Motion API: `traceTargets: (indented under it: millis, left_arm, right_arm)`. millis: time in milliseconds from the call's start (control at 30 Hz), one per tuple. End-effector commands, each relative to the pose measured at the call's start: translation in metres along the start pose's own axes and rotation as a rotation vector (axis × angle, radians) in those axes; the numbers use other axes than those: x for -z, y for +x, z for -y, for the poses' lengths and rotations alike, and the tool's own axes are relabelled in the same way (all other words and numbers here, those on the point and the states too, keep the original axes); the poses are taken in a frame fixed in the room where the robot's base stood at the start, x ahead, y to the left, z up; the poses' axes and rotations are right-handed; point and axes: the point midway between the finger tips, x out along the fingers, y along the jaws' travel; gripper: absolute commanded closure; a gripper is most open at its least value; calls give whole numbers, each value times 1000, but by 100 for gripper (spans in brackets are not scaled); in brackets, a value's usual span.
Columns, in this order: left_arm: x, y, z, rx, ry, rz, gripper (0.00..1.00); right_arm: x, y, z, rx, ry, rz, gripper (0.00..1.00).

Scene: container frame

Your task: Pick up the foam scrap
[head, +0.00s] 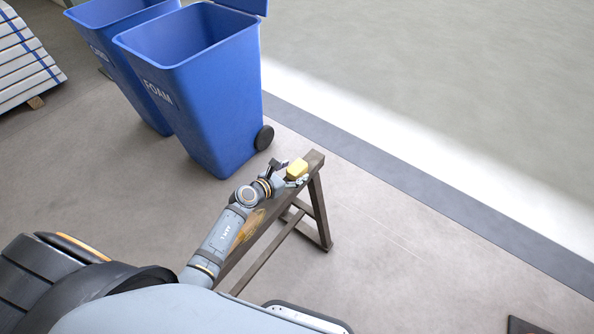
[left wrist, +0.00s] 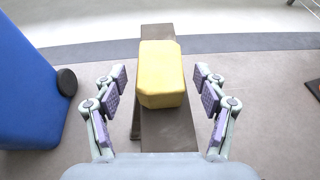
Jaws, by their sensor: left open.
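The yellow foam scrap (head: 297,169) sits on the top beam of a wooden trestle (head: 316,158), near its far end. In the left wrist view the foam scrap (left wrist: 161,74) is a yellow block with cut corners, lying on the beam (left wrist: 168,135). My left gripper (head: 288,173) is at the foam scrap. In the left wrist view my left gripper (left wrist: 160,85) is open, with one finger on each side of the block and a gap on both sides. My right gripper is not in either view.
A blue bin labelled FOAM (head: 200,95) stands open behind the trestle, to its left, with a second blue bin (head: 100,45) beside it. The blue bin's side (left wrist: 25,90) shows left in the wrist view.

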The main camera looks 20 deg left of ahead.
Motion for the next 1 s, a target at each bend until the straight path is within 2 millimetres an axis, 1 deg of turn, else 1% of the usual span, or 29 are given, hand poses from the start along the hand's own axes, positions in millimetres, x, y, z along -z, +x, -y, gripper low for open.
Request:
traceTargets:
  millis: [33, 133, 200, 367, 400, 600, 700, 1000]
  left_arm:
    - [1, 10, 0, 0, -2, 2, 28]
    - [1, 21, 0, 0, 0, 1, 28]
    - [1, 24, 0, 0, 0, 0, 28]
    - [0, 24, 0, 0, 0, 0, 28]
    - [0, 23, 0, 0, 0, 0, 30]
    - [0, 23, 0, -1, 0, 0, 57]
    - [0, 23, 0, -1, 0, 0, 68]
    - [-1, 23, 0, -1, 0, 0, 68]
  right_arm:
    - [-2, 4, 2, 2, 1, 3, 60]
    - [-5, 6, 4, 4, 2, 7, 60]
    - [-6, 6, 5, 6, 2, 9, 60]
    - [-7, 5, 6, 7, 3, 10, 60]
    - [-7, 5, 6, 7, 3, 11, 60]
    - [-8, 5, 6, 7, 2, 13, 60]
    - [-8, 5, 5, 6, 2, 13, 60]
    - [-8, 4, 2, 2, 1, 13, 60]
